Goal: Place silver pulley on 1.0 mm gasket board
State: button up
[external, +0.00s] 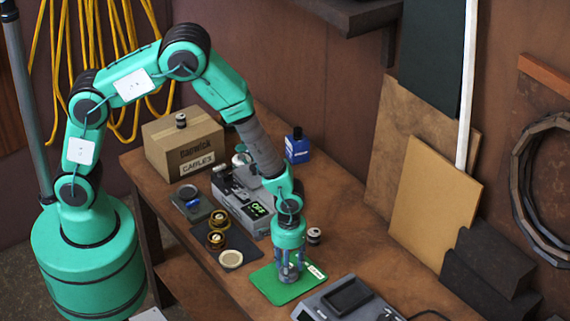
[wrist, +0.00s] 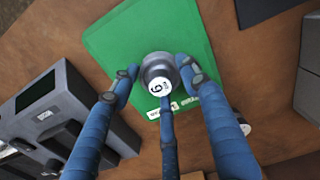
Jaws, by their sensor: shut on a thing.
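A silver pulley (wrist: 155,66) with a white label reading 6 sits between the blue fingers of my gripper (wrist: 159,82) in the wrist view. The gripper is shut on it. The green board (wrist: 122,38), with a white label at one edge, lies flat under the pulley. In the external view my gripper (external: 289,270) points down over the green board (external: 272,291). The pulley is mostly hidden by the fingers there. I cannot tell whether the pulley touches the board. The board's label text is not readable.
A grey device (external: 343,300) stands close to the right of the board. A grey machine with an OFF display (external: 258,211) stands behind left. A small dark cylinder (external: 314,236) stands just behind the board. Brass rings (external: 217,238) and a cardboard box (external: 175,157) are farther left.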

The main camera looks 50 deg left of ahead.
jog(key=shift+f, duration=0.15)
jog(key=o, duration=1.4)
jog(key=shift+c, duration=0.2)
notch_tip(320, 180, up, 12)
jog(key=shift+r, duration=0.2)
